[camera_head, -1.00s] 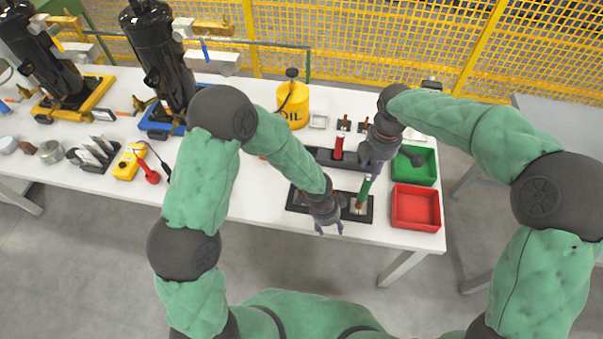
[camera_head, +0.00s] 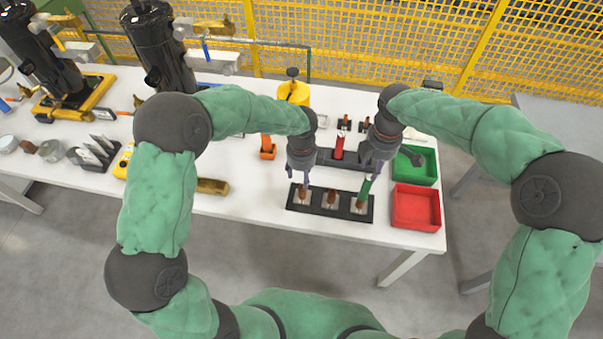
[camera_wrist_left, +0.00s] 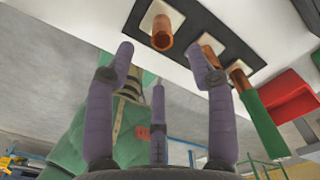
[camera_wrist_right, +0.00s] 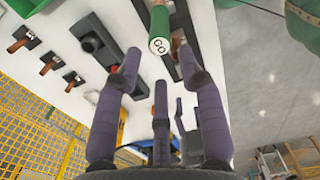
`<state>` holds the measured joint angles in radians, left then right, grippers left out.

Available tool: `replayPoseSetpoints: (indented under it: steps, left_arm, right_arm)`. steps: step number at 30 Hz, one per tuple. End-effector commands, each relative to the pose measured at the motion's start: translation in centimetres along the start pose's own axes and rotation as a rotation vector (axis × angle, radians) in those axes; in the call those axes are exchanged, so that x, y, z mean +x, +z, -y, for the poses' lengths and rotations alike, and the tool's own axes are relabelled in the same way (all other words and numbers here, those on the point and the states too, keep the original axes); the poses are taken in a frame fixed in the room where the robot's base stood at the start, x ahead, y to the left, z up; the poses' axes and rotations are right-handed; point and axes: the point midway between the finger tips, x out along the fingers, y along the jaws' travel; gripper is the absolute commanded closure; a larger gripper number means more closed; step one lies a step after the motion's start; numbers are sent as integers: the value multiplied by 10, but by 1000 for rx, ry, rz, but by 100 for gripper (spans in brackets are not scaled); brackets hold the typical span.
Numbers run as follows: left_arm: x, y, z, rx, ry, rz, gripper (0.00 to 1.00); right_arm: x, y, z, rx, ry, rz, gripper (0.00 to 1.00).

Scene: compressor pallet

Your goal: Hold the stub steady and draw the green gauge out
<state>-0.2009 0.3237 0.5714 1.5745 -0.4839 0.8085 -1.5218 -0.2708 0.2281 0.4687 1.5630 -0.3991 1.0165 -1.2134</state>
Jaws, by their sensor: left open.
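A dark tray (camera_head: 345,213) holds three upright copper stubs. The green gauge (camera_head: 366,187) stands upright on the rightmost stub; it also shows in the left wrist view (camera_wrist_left: 264,124). My right gripper (camera_head: 374,166) is open above the gauge. In the right wrist view, the gauge's "GO" end (camera_wrist_right: 160,44) lies between its fingertips, with gaps on both sides. My left gripper (camera_head: 300,180) is open and empty above the leftmost stub. That copper stub (camera_wrist_left: 162,34) shows beyond its fingertips in the left wrist view, not touched.
A red gauge (camera_head: 339,147) stands in a dark holder (camera_head: 352,159) behind the tray. A green bin (camera_head: 424,170) and a red bin (camera_head: 416,208) are at the right. An orange piece (camera_head: 267,148) and a brass-coloured block (camera_head: 212,187) lie to the left.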

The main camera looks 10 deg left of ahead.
Motion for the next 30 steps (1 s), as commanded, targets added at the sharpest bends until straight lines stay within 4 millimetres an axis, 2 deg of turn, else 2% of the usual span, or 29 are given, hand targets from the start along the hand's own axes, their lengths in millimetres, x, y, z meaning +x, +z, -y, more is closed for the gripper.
replayPoseSetpoints:
  steps: [5,18,24,30]
  left_arm:
    - [15,0,1,7,-1,0,45]
    - [84,0,1,4,0,-1,45]
    - [102,0,1,3,-2,0,45]
    - [107,0,2,3,-3,0,45]
  right_arm:
    - [0,0,0,0,0,0,61]
    - [0,0,0,0,0,0,61]
    - [0,0,0,0,0,0,61]
    - [0,0,0,0,0,0,61]
